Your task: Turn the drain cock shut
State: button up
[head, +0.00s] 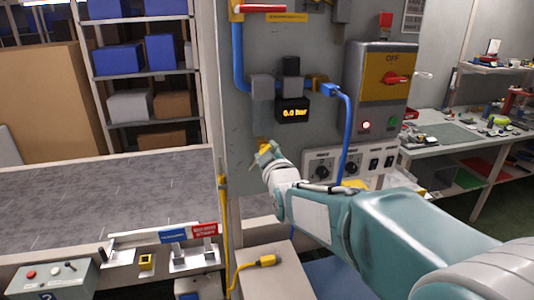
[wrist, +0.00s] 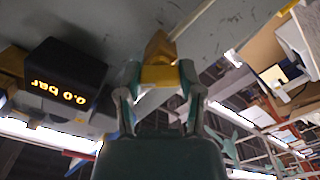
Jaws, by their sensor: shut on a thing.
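The drain cock (head: 263,143) is a small yellow and brass piece on the grey panel, below the pressure display. My gripper (head: 267,156) reaches up to it in the head view and covers much of it. In the wrist view my gripper (wrist: 159,82) has its two fingers on either side of the cock's yellow handle (wrist: 159,76), shut on it. The brass part of the cock (wrist: 158,47) shows just above the handle, against the panel. The exact angle of the handle is hard to tell.
The black display (head: 292,110) reads 0.0 bar; it also shows close at the left in the wrist view (wrist: 61,80). A blue hose (head: 346,135) hangs just right of my gripper. A switch box (head: 382,90) and a knob panel (head: 350,164) lie further right.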

jog(key=n, duration=0.5)
jog(key=shift+n, duration=0.3)
jog(key=shift+f+n, duration=0.15)
jog(key=shift+n, duration=2.05)
jog(key=shift+f, duration=0.1)
jog(key=o, duration=1.1)
jog(key=shift+a, duration=0.1)
jog(key=shift+o, duration=0.2)
jog(key=shift+a, duration=0.1)
